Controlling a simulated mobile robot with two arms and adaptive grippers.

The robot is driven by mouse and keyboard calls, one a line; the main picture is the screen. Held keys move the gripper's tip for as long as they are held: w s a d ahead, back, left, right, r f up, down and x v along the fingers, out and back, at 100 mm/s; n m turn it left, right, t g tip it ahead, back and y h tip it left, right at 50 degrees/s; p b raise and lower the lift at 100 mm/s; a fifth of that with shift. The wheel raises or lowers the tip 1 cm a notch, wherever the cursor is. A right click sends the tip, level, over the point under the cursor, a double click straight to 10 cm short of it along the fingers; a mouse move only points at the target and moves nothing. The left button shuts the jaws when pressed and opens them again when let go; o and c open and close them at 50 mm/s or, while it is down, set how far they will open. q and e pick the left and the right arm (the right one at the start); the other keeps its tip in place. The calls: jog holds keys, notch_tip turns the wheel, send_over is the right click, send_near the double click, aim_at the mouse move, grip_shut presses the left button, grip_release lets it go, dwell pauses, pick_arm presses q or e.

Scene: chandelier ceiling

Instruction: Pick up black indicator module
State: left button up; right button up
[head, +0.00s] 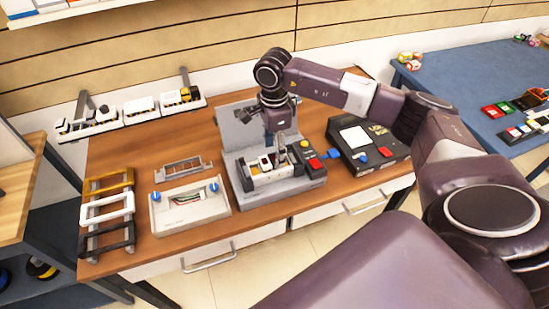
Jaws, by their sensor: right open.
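My right arm reaches in from the right. My right gripper (279,143) points down, open, over the grey fixture (289,190) on the wooden table. Several small white, yellow and dark parts sit in the fixture's holder (268,175), just below and around the fingertips. I cannot tell for certain which small dark part is the black indicator module, as the fingers hide some of this area. Whether the fingertips touch a part is also unclear. My left gripper is out of view.
A white tray with blue knobs (190,211) and yellow, white and black frames (108,238) are to the left. A black box (368,145) stands right of the fixture. Rails of modules (140,106) line the back. A blue table (470,75) is at the far right.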

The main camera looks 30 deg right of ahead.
aim_at(274, 158)
jog(key=shift+f, duration=1.3)
jog(key=c, duration=1.1)
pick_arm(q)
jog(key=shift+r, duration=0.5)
pick_arm(e)
jog(key=shift+c, duration=0.2)
jog(key=shift+r, duration=0.1)
jog(key=shift+r, duration=0.45)
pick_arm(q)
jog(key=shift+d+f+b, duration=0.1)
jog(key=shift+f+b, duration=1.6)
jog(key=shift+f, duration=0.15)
pick_arm(e)
notch_tip(274, 158, up, 19)
